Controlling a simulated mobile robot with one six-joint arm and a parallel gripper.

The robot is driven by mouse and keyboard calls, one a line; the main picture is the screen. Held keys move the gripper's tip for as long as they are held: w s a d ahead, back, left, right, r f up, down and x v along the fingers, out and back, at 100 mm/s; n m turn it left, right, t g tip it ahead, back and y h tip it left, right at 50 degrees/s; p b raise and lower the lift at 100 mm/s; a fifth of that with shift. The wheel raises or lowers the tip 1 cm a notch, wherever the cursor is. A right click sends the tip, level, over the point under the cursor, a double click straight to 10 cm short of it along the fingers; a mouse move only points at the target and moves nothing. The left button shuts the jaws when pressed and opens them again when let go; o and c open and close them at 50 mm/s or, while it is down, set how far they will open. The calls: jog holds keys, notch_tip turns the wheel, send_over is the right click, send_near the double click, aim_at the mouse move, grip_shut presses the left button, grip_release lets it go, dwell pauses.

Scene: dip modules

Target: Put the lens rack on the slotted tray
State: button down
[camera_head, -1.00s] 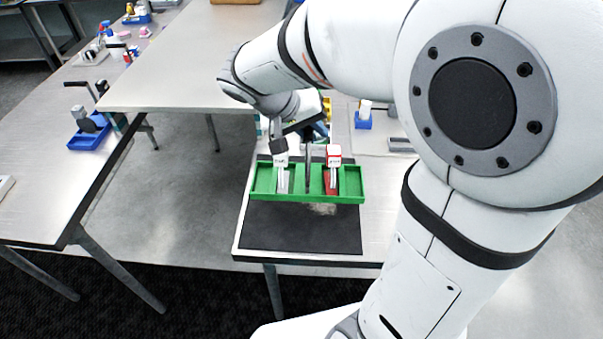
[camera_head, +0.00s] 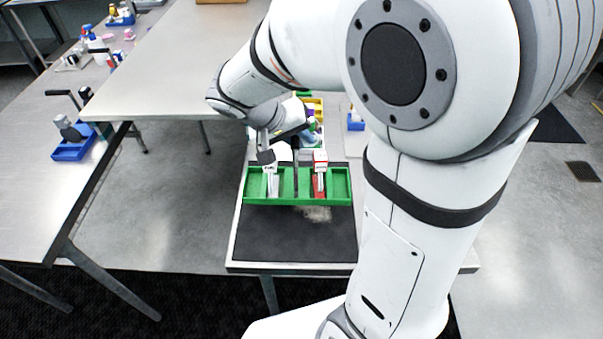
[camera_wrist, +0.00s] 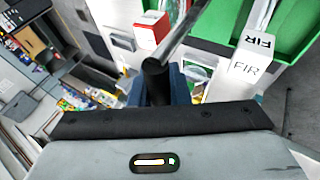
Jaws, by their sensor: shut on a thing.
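A long green rack with dividers (camera_head: 340,199), which I take as the lens rack, holds a white box (camera_head: 271,182) and a red and white box (camera_head: 320,172). The rack also shows at the upper right of the wrist view (camera_wrist: 292,32), beside a white box marked FIR (camera_wrist: 243,70). My gripper (camera_head: 283,145) is above the rack, shut on its upright handle (camera_head: 295,168). The rack is over the back part of a dark mat; I cannot tell whether it touches. I cannot surely pick out the slotted tray; my arm hides part of the table.
The dark mat (camera_head: 290,240) lies bare at the table's front. Yellow and other coloured containers (camera_head: 313,106) stand behind my gripper. A blue holder (camera_head: 355,122) stands at the back right. The left table (camera_head: 40,195) carries another blue holder (camera_head: 72,148), across a floor gap.

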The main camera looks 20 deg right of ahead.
send_over(300, 182)
jog(key=shift+f+p, duration=0.35)
jog(key=shift+f, duration=2.9)
jog(key=shift+w+f, duration=0.1)
jog(key=shift+f, duration=0.1)
jog(key=c, duration=1.4)
grip_release()
jog(key=shift+o, duration=0.2)
jog(key=shift+r, duration=0.1)
